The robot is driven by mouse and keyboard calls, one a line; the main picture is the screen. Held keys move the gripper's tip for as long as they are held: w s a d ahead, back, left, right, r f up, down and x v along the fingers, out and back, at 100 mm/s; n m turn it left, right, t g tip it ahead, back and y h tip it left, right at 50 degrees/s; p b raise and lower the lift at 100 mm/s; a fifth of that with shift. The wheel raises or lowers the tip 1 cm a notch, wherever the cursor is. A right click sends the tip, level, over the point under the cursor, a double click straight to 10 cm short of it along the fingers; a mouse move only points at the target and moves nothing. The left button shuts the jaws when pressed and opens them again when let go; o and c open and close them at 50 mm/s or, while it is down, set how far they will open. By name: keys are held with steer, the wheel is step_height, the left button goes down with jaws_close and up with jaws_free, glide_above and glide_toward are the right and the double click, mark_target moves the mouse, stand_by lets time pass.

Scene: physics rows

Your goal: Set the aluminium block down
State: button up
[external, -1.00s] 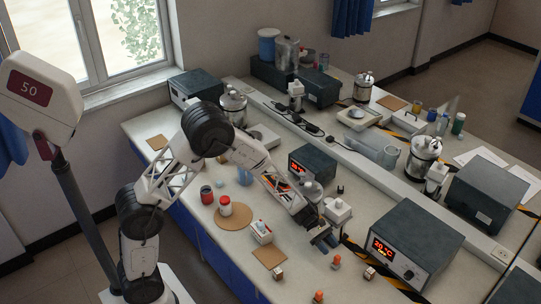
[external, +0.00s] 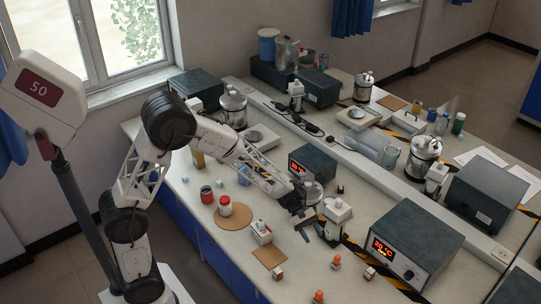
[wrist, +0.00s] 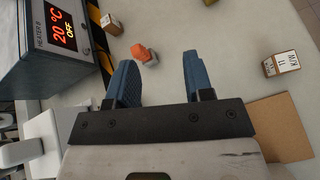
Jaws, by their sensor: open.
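My gripper (wrist: 160,85) is open in the wrist view, with two blue fingers wide apart. Only bare bench shows between them. In the external view my gripper (external: 317,235) hangs over the bench, left of the heater. I cannot pick out the aluminium block with certainty; no metal block shows between the fingers. Small pale cubes (external: 185,180) lie on the far left of the bench, too small to tell their material.
The heater (external: 402,246) with a red display stands right of my gripper; it also shows in the wrist view (wrist: 52,45). Orange-topped pieces (external: 337,262) and small labelled boxes (external: 278,273) lie near the front. A tan square mat (external: 269,256) lies left of my gripper.

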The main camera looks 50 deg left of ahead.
steer(key=s+a+r+m+t+y, duration=0.1)
steer(key=s+a+r+m+y, duration=0.3)
steer(key=s+a, duration=0.4)
steer(key=s+a+r+m+t+y, duration=0.1)
steer(key=s+a+r+m+y, duration=0.3)
steer(key=s, duration=0.9)
steer(key=s+a+r+m+t+y, duration=0.1)
steer(key=s+a+r+m+y, duration=0.2)
steer(key=a, duration=1)
steer(key=s+r+m, duration=0.3)
steer(key=s+r, duration=0.2)
steer(key=s, duration=0.2)
steer(key=shift+s+a+r+t+y, duration=0.3)
steer(key=shift+a+r+t+y, duration=0.1)
